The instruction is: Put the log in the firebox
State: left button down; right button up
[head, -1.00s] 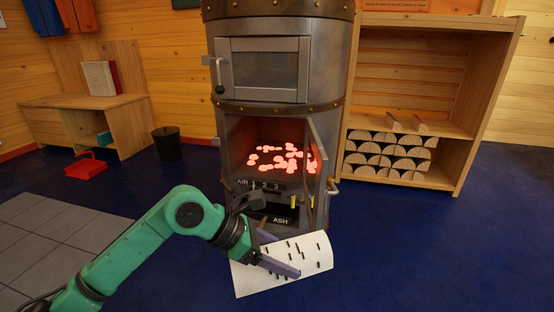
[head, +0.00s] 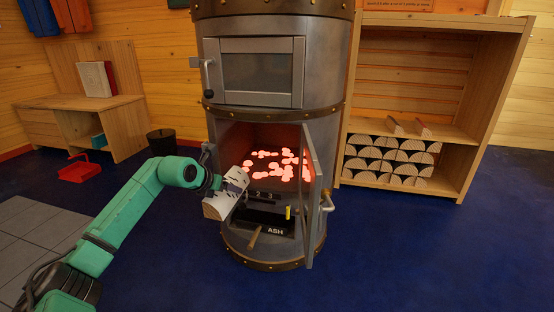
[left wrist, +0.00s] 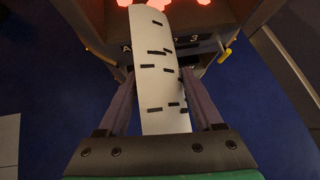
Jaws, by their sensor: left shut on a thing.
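The log (head: 232,192) is white birch bark with black marks. My left gripper (head: 216,186) is shut on it and holds it in front of the firebox opening, at its lower left, in the head view. In the left wrist view the log (left wrist: 160,70) lies between the two fingers of the gripper (left wrist: 158,92), its far end pointing toward the embers. The firebox (head: 240,142) is open, with glowing red embers (head: 288,172) on its floor. Whether the log's far end has crossed the sill cannot be told. My right gripper is out of view.
The firebox door (head: 309,200) stands swung open at the right of the opening. Below are the air controls and an ash drawer (head: 274,230). A shelf (head: 440,185) with stacked split logs stands at right. A black bin (head: 162,143) and red dustpan (head: 79,170) are at left.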

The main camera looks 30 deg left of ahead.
aim_at(269, 169)
jog(key=i+j, duration=0.25)
jog(key=i, duration=0.15)
jog(key=i+j+z, duration=0.15)
jog(key=i, duration=0.25)
